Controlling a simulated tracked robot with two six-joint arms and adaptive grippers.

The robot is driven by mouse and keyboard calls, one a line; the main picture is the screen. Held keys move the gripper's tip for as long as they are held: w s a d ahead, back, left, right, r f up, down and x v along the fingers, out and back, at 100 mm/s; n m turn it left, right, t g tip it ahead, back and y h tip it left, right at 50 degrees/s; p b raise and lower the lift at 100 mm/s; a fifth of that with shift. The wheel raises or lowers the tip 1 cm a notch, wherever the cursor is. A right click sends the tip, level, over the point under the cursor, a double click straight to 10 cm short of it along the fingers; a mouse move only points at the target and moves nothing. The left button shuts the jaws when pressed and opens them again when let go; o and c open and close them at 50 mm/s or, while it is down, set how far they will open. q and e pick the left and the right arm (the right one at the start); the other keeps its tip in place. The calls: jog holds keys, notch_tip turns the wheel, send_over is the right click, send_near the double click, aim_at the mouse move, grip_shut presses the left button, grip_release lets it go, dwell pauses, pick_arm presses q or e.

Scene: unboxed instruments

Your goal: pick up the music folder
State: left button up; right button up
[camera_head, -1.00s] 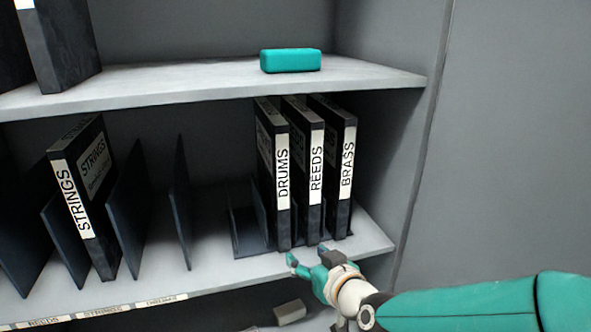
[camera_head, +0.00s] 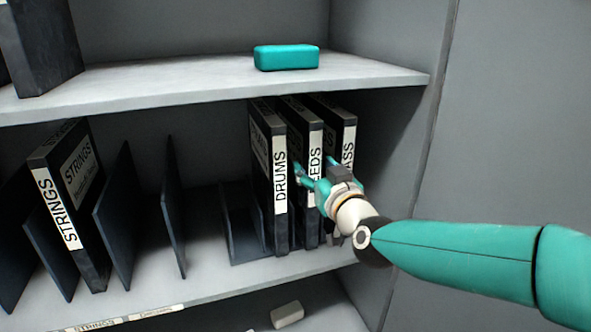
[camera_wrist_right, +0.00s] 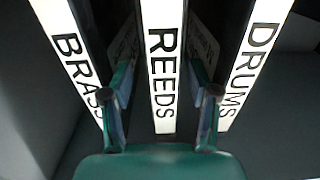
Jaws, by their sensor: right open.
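Three black folders with white spine labels stand upright on the middle shelf: DRUMS (camera_head: 280,190), REEDS (camera_head: 315,140) and BRASS (camera_head: 348,130). My right gripper (camera_head: 316,178) is open in front of the REEDS spine and covers part of its label and of BRASS. In the right wrist view the open fingers (camera_wrist_right: 162,82) lie on either side of the REEDS spine (camera_wrist_right: 163,50), with BRASS (camera_wrist_right: 75,55) to the left and DRUMS (camera_wrist_right: 252,55) to the right. Contact with the folder cannot be told. A STRINGS folder (camera_head: 52,205) leans further left. My left gripper is not in view.
Thin dark dividers (camera_head: 117,200) stand between the folders, with empty slots in the middle. A teal case (camera_head: 286,58) lies on the upper shelf (camera_head: 180,85). A pale block (camera_head: 287,315) lies below. The cabinet's side wall is close on the right.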

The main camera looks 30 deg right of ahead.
jog(key=shift+p+x, duration=0.4)
jog(key=shift+x, duration=2.6)
jog(key=shift+a+f, duration=0.15)
jog(key=shift+a, duration=0.05)
grip_shut()
